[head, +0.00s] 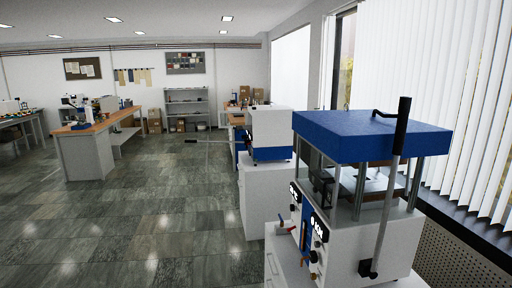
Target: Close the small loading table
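Neither of my grippers shows in the head view. A press with a blue top (365,136) stands at the near right on a white base cabinet (285,272). Between its metal posts is a brownish plate (372,184), partly hidden by the posts and a long lever (390,190). A dark bracket (321,183) sits at its left side. Behind it stands a smaller white and blue press (270,134). A thin dark flat piece (208,141) sticks out to the left near this press. I cannot tell which part is the small loading table.
The tiled floor (150,225) is clear at left and centre. A wooden-topped workbench (100,124) stands at the left. Grey shelves (187,105) and boxes stand at the back wall. Windows with white vertical blinds (440,90) and a sill run along the right.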

